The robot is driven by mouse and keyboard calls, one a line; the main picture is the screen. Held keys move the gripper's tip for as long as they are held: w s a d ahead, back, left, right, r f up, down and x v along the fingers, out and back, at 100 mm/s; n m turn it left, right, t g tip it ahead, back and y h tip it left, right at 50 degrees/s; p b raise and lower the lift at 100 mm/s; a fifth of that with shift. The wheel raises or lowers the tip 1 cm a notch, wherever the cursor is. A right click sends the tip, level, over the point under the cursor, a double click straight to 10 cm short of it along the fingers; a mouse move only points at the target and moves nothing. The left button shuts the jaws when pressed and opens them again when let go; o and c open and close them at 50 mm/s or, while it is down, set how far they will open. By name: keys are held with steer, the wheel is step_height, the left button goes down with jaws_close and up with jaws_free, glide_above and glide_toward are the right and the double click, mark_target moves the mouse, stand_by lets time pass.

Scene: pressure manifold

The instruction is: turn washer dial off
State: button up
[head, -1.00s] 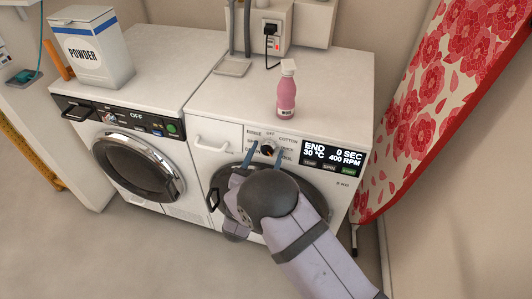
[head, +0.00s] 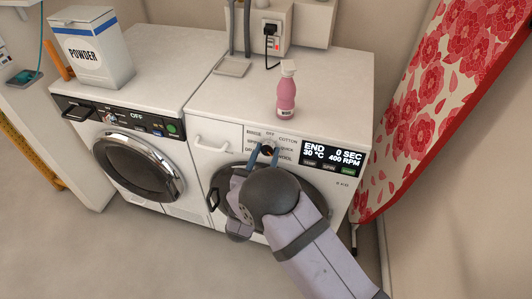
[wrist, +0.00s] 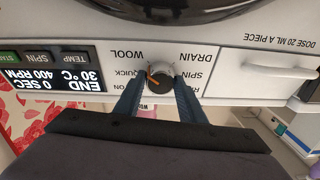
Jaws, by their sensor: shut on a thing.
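The washer (head: 300,100) is the right-hand machine, with its dial (head: 268,148) on the front panel, left of the display (head: 333,157). The display reads END, 0 SEC, 30 °C, 400 RPM. My gripper (head: 264,151) is shut on the dial, one blue finger on each side of it. In the wrist view the dial (wrist: 160,78) sits between the fingertips, upside down with its labels. Its orange mark lies toward WOOL and QUICK; the exact setting is unclear. OFF shows above the dial in the head view; my gripper hides much of the washer door.
A pink bottle (head: 286,92) stands on the washer top, just behind the panel. A second machine (head: 130,130) with a powder box (head: 95,55) is at left. A floral ironing board (head: 425,100) leans at right. The front floor is clear.

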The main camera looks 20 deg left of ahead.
steer(key=n+y+p, duration=0.1)
steer(key=n, duration=0.3)
steer(key=n+y+p, duration=0.1)
steer(key=n+p, duration=0.1)
steer(key=n, duration=0.2)
steer(key=shift+d+r+g, duration=0.2)
steer(key=shift+g, duration=0.2)
steer(key=n+p, duration=0.1)
steer(key=n, duration=0.2)
steer(key=n+g+y+p, duration=0.1)
steer(key=n+p, duration=0.1)
steer(key=n, duration=0.2)
steer(key=shift+r+g, duration=0.15)
steer(key=shift+g, duration=0.15)
steer(key=n+g+p, duration=0.1)
steer(key=n+p, duration=0.3)
steer(key=n, duration=0.2)
steer(key=shift+r, duration=0.15)
steer(key=n+g+p, duration=0.1)
steer(key=n, duration=0.1)
steer(key=shift+n, duration=0.4)
steer(key=shift+w+n+g+h+p, duration=0.1)
steer(key=shift+n+g+h+p, duration=0.3)
steer(key=shift+n+p, duration=0.95)
steer(key=shift+n, duration=0.25)
steer(key=o, duration=1)
steer(key=shift+o, duration=0.2)
steer(key=shift+a, duration=0.1)
